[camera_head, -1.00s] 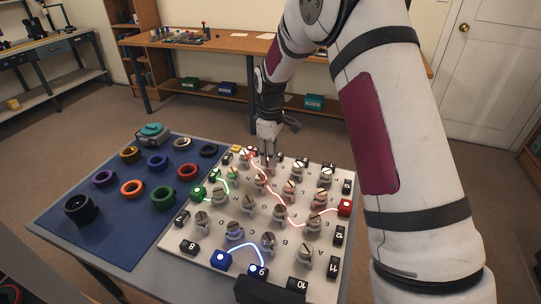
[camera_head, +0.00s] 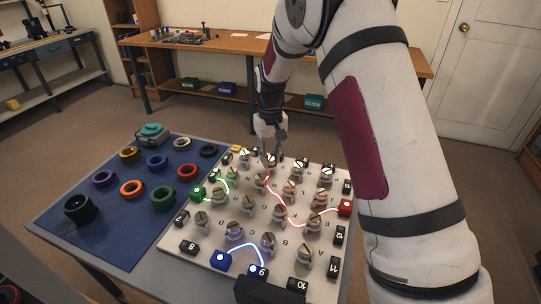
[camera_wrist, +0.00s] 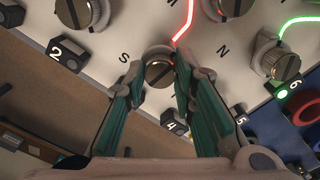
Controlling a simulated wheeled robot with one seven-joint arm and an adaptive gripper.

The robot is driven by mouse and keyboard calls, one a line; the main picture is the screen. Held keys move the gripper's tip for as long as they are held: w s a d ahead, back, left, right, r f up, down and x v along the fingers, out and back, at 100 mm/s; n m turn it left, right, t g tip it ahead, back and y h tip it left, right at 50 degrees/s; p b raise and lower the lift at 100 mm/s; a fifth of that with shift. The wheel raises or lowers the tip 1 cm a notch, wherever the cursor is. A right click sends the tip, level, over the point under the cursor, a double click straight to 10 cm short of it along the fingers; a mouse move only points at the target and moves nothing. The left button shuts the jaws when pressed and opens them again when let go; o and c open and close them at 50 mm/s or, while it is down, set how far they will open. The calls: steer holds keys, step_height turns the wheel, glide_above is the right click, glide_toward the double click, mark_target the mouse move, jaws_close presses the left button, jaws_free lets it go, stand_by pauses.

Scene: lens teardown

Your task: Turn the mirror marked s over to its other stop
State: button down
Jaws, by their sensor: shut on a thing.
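The mirror marked s (camera_wrist: 158,73) is a grey round mount with a slotted metal top. The letter S is printed on the white board just left of it in the wrist view. My gripper (camera_wrist: 161,82) has its two green-padded fingers on either side of this mount and is shut on it. A red light line reaches the mount from above in that view. In the head view my gripper (camera_head: 268,160) is down at the back edge of the board (camera_head: 205,250), and its fingers partly hide the mirror there.
Several similar mirrors stand close around, one with a green line (camera_wrist: 280,62) to the right in the wrist view. Black numbered blocks (camera_wrist: 67,53) line the board's edge. Coloured rings (camera_head: 132,188) lie on the blue mat (camera_head: 125,225) at left.

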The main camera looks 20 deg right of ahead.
mark_target(271, 158)
steer(key=m, duration=0.4)
steer(key=shift+m, duration=1.9)
steer(key=c, duration=1.3)
jaws_free()
step_height(271, 158, up, 12)
